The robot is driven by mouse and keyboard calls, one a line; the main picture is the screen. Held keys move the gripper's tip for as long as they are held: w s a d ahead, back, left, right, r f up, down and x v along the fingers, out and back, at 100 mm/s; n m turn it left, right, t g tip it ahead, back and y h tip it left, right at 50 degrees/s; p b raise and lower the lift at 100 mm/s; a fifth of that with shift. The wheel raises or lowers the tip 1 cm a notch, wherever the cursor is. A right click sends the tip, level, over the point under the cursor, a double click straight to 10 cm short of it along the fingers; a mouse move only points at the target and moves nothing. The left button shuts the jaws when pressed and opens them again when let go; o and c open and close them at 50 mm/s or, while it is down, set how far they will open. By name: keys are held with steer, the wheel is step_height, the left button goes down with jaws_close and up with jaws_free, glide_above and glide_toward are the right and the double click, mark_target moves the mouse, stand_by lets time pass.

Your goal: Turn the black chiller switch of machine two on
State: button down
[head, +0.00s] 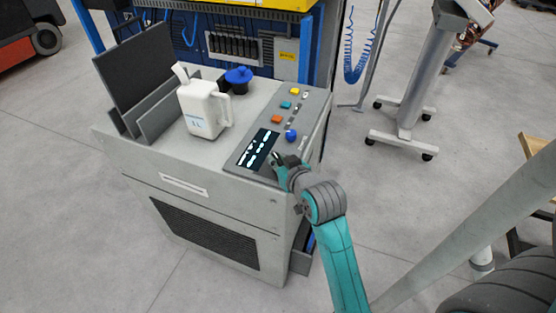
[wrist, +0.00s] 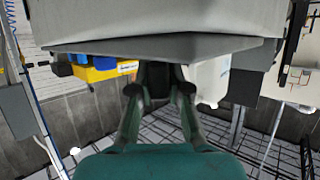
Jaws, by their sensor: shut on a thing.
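My gripper (head: 280,159) is at the front right end of the grey control panel (head: 318,103) on top of the machine, just right of the dark display (head: 256,149). In the wrist view my gripper (wrist: 158,88) has its two fingers closed around a dark block (wrist: 157,75) under the panel's grey edge. This block appears to be the black chiller switch. In the head view my fingers mostly hide it, and I cannot tell its turned position.
A blue knob (head: 291,135), an orange button (head: 276,119) and a teal button (head: 286,105) sit on the panel behind my gripper. A white jug (head: 202,108) and a blue-lidded pot (head: 239,76) stand left.

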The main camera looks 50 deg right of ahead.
mark_target(278, 159)
steer(key=shift+a+m+g+h, duration=0.1)
steer(key=shift+m+g+h, duration=0.8)
steer(key=shift+m+h, duration=0.75)
steer(key=shift+m+g+h, duration=0.25)
steer(key=shift+g, duration=0.05)
steer(key=c, duration=1.1)
jaws_free()
step_height(278, 159, up, 10)
steer(key=shift+f, duration=0.1)
